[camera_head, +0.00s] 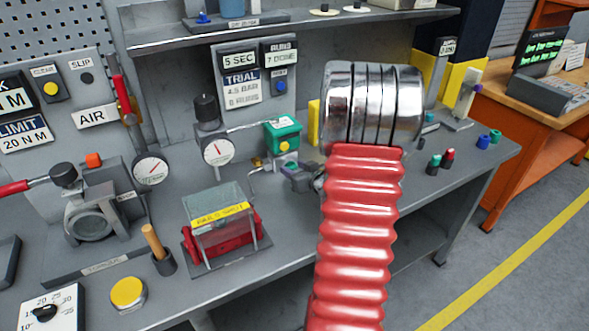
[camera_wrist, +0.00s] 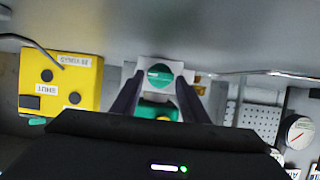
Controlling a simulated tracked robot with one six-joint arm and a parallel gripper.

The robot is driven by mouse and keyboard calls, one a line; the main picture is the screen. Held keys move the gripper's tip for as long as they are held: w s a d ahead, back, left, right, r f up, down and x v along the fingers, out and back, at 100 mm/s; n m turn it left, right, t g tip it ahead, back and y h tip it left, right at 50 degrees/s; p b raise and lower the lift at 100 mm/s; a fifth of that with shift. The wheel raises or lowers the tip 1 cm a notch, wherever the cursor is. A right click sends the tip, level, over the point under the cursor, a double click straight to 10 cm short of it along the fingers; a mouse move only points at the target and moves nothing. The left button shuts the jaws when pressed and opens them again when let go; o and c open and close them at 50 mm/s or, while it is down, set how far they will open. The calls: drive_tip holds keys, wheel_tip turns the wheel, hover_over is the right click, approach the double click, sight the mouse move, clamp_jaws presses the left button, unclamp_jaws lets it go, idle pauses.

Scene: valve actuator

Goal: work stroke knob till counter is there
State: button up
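A green round knob with a dark bar (camera_wrist: 160,75) sits on a pale plate in the wrist view, between and just beyond the tips of my gripper (camera_wrist: 158,85). The two dark fingers stand apart, one on each side, with no clear contact. A second green part with a yellow spot (camera_wrist: 160,112) shows lower between them. In the head view a green box (camera_head: 283,134) stands at the bench's back, and my dark gripper (camera_head: 302,178) is just below it, partly hidden by my arm. A sign (camera_head: 281,52) seems to read "RUNS 7 DONE", beside a "5 SEC" sign (camera_head: 238,60).
A clear-covered red device (camera_head: 220,232) stands left of my gripper. Two gauges (camera_head: 217,150) (camera_head: 150,168) and a trial card (camera_head: 241,87) are behind. A yellow box (camera_wrist: 62,84) is left in the wrist view. Several small coloured pegs (camera_head: 434,162) stand on the bench's right.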

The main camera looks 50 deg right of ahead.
drive_tip(key=c, duration=0.7)
drive_tip(key=shift+c, duration=0.2)
drive_tip(key=shift+a+n, duration=0.1)
drive_tip(key=shift+n, duration=0.2)
drive_tip(key=n+h, duration=0.2)
drive_tip(key=shift+w+a+n, duration=0.15)
drive_tip(key=shift+a+n, duration=0.2)
drive_tip(key=shift+n, duration=0.05)
drive_tip(key=shift+w+a+f+n+g+h, duration=0.1)
drive_tip(key=shift+f+n+g+h, duration=0.05)
drive_tip(key=shift+n+h, duration=0.45)
drive_tip(key=shift+a+f+n+g+h, duration=0.15)
drive_tip(key=shift+n+h, duration=0.25)
drive_tip(key=shift+n, duration=0.4)
drive_tip(key=o, duration=1.1)
drive_tip(key=shift+d, duration=0.15)
